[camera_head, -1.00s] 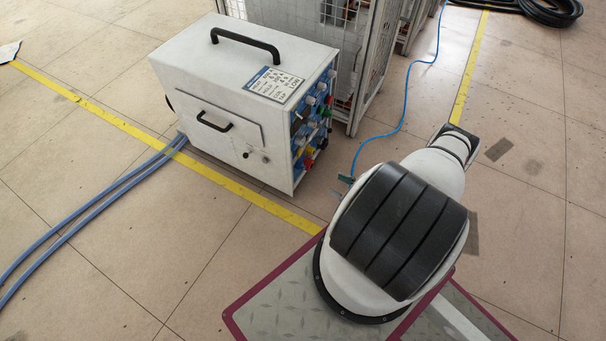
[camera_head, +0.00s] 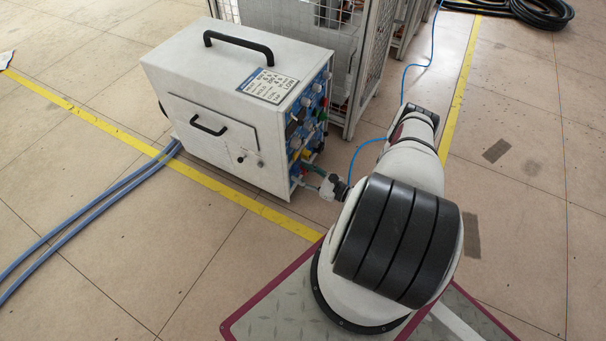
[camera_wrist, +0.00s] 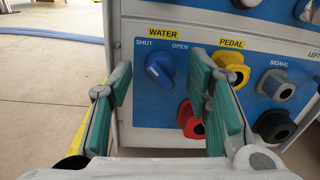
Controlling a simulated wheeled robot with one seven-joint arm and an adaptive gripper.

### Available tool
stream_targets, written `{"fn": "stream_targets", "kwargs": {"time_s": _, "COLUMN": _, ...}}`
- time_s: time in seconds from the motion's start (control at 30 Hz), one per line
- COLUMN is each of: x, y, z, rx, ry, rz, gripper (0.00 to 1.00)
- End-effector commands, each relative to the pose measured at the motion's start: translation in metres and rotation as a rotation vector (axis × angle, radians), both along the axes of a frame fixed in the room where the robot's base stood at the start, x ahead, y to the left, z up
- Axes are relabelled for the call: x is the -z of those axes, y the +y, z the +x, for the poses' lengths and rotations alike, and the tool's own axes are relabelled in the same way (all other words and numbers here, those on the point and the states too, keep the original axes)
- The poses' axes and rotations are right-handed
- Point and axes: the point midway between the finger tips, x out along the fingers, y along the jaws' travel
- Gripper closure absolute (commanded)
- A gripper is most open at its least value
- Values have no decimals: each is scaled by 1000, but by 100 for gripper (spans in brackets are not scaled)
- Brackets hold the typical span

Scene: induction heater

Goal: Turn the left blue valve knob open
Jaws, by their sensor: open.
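The blue valve knob (camera_wrist: 159,70) sits on the blue front panel, under the yellow WATER label, between the words SHUT and OPEN. Its raised grip is slanted, and a small pale mark shows on its left part. My gripper (camera_wrist: 160,82) is open, with one green-padded finger to the left of the knob and the other to the right. Neither finger visibly touches the knob, and the space between them is empty in front of it. In the head view my gripper (camera_head: 305,176) is at the lower part of the heater's panel, where the knob cannot be made out.
A yellow knob (camera_wrist: 232,68) under PEDAL and a red connector (camera_wrist: 190,120) lie close to my right finger, which partly covers them. Grey sockets (camera_wrist: 276,86) are farther right. The white heater box (camera_head: 225,80) stands on the floor beside a wire-mesh cage (camera_head: 370,70). Blue-grey hoses (camera_head: 85,220) run left.

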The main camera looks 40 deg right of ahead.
Motion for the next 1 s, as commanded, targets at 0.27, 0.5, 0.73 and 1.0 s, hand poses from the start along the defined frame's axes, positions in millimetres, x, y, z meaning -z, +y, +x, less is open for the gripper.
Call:
{"fn": "stream_targets", "kwargs": {"time_s": 0.27, "x": 0, "y": 1, "z": 3, "rx": 1, "ry": 0, "rz": 0, "gripper": 55}}
{"fn": "stream_targets", "kwargs": {"time_s": 0.5, "x": 0, "y": 1, "z": 3, "rx": 0, "ry": 0, "rz": 0, "gripper": 98}}
{"fn": "stream_targets", "kwargs": {"time_s": 0.73, "x": 0, "y": 1, "z": 3, "rx": 1, "ry": 1, "rz": 5, "gripper": 100}}
{"fn": "stream_targets", "kwargs": {"time_s": 1.0, "x": -1, "y": 0, "z": 2, "rx": 2, "ry": 28, "rz": 83, "gripper": 100}}
